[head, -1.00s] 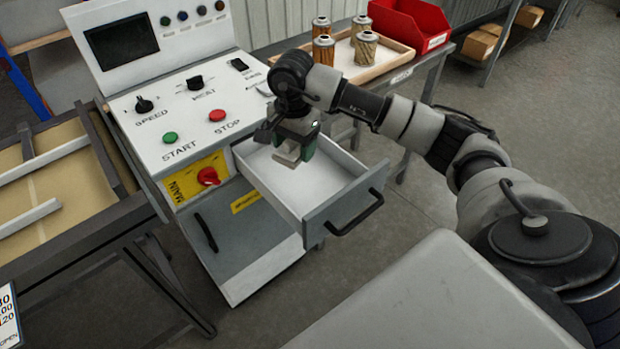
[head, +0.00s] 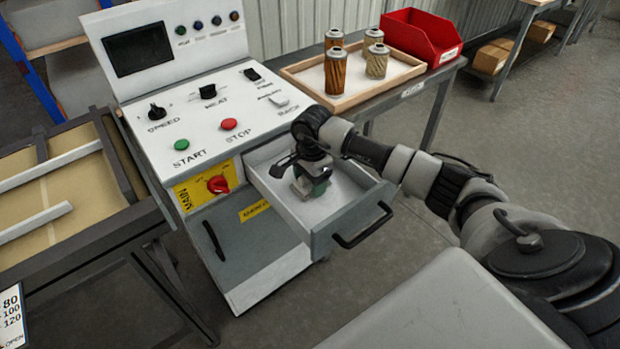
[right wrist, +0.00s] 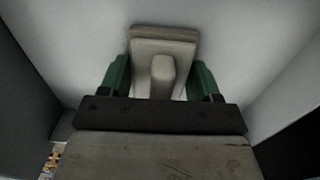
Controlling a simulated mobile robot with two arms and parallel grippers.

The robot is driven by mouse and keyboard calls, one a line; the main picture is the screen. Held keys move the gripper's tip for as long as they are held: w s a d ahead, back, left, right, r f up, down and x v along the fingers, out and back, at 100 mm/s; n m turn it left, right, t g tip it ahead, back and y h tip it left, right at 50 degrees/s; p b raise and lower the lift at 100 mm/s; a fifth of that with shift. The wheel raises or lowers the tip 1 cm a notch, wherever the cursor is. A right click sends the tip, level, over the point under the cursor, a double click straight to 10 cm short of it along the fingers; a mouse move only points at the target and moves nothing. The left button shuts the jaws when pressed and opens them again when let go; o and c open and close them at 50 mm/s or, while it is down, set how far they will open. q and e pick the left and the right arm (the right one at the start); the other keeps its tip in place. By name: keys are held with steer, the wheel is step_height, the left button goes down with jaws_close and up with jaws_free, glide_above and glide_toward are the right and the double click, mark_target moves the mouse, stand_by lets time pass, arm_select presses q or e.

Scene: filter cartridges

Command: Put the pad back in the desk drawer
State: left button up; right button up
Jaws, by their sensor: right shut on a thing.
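The drawer (head: 268,167) of the white machine desk stands pulled open, its inside white. My right gripper (head: 311,185) is down inside the drawer. It is shut on the pad (head: 300,190), a small beige-grey block. In the right wrist view the pad (right wrist: 163,42) has a raised grip (right wrist: 162,72) between the green fingers of my right gripper (right wrist: 160,85). The drawer walls and pale floor surround it there. I cannot tell whether the pad touches the drawer floor. My left gripper is not in view.
The drawer's front with its black handle (head: 363,227) faces the lower right. A wooden tray (head: 335,97) with several filter cartridges and a red bin (head: 420,38) stand on the bench behind. A dark-framed table (head: 85,232) is at the left.

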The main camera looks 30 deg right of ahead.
steer(key=shift+f, duration=0.2)
steer(key=o, duration=1)
steer(key=shift+c, duration=0.2)
steer(key=shift+r, duration=0.1)
steer(key=r+b, duration=0.1)
steer(key=r, duration=1.1)
steer(key=shift+d+r, duration=0.15)
steer(key=shift+d, duration=0.05)
